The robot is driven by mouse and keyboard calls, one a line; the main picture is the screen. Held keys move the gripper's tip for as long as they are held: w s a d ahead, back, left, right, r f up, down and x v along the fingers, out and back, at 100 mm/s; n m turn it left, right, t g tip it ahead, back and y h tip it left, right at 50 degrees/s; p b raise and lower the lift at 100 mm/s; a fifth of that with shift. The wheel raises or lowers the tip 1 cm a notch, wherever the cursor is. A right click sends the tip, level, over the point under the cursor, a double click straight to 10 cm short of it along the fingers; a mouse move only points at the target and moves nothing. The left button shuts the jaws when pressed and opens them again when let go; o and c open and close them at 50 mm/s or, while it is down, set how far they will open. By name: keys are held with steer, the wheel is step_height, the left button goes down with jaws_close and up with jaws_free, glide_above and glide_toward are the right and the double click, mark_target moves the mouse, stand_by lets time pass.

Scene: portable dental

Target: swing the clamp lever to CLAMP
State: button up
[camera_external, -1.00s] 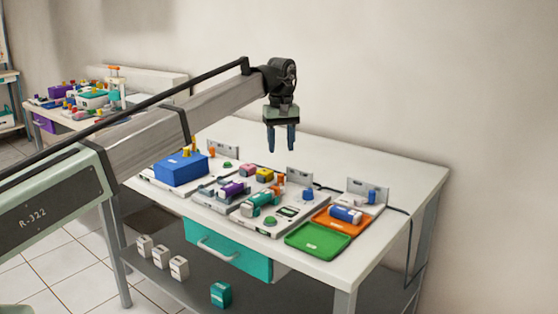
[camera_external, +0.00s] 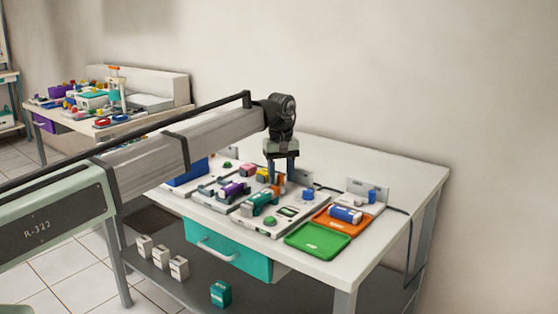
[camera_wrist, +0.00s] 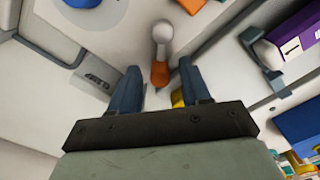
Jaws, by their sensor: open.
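The clamp lever (camera_wrist: 161,46) shows in the wrist view as a short bar with a pale round end and an orange end. Its orange end lies between the fingertips of my gripper (camera_wrist: 160,70). I cannot tell whether the fingers touch it. In the external view my gripper (camera_external: 283,172) points down, low over the bench devices, at an orange part (camera_external: 279,188) that seems to be the lever. The gripper is open, one finger on each side of the orange end. Lettering on the plate at left in the wrist view is too small to read, and I cannot make out a CLAMP mark.
A teal device (camera_external: 259,203) stands just in front of my gripper. A purple device (camera_external: 233,189) and a blue box (camera_external: 186,175) are to the left. An orange tray (camera_external: 328,222) and a green tray (camera_external: 317,240) lie to the right. The table's back right is clear.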

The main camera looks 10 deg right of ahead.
steer(key=shift+c, duration=0.4)
jaws_close()
steer(key=m, duration=0.2)
steer(key=d+m, duration=0.1)
steer(key=shift+s+d+m, duration=0.15)
steer(key=shift+s+m, duration=0.05)
steer(key=shift+m, duration=0.2)
steer(key=m, duration=0.1)
steer(key=d+m, duration=0.1)
steer(key=m, duration=0.1)
steer(key=shift+s+m, duration=0.3)
steer(key=shift+s, duration=0.05)
steer(key=m, duration=0.1)
steer(key=s+m, duration=0.1)
steer(key=m, duration=0.1)
steer(key=shift+d, duration=0.35)
steer(key=shift+s+d+m, duration=0.1)
steer(key=shift+s+m, duration=0.15)
steer(key=shift+m, duration=0.6)
steer(key=shift+s+d+m, duration=0.1)
steer(key=shift+s+m, duration=0.15)
steer(key=shift+m, duration=0.6)
